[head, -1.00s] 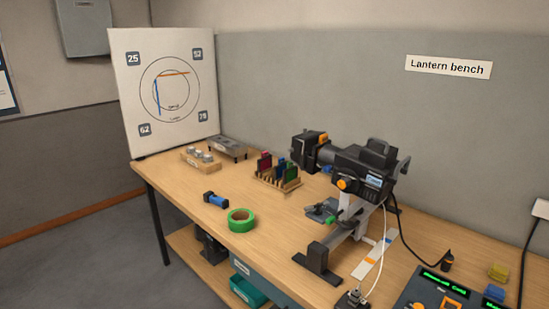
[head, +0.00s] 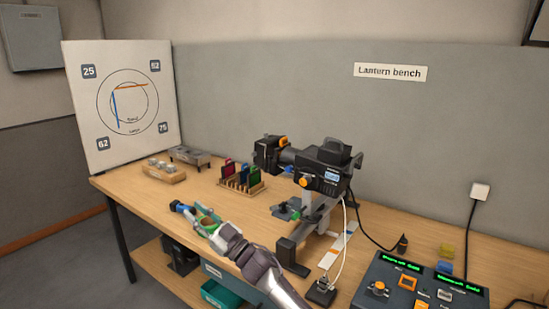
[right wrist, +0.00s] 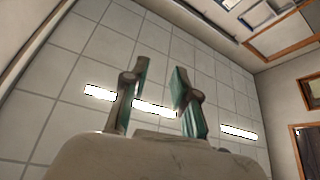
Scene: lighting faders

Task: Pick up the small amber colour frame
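A wooden rack (head: 234,188) on the bench holds upright coloured frames: a red one (head: 227,166), a blue one (head: 241,174) and a green one (head: 254,175). I cannot make out an amber frame in the rack. A small orange square piece (head: 408,281) shows on the control console; I cannot tell whether it is the amber frame. My right gripper (head: 192,214) is over the bench's front left, in front of the rack and apart from it. In the right wrist view its fingers (right wrist: 156,98) are spread with nothing between them. My left gripper is not in view.
Green tape (head: 208,216) is partly hidden behind my right gripper. A projector (head: 325,166) on a stand is right of the rack. A wooden block with knobs (head: 164,172) is at left.

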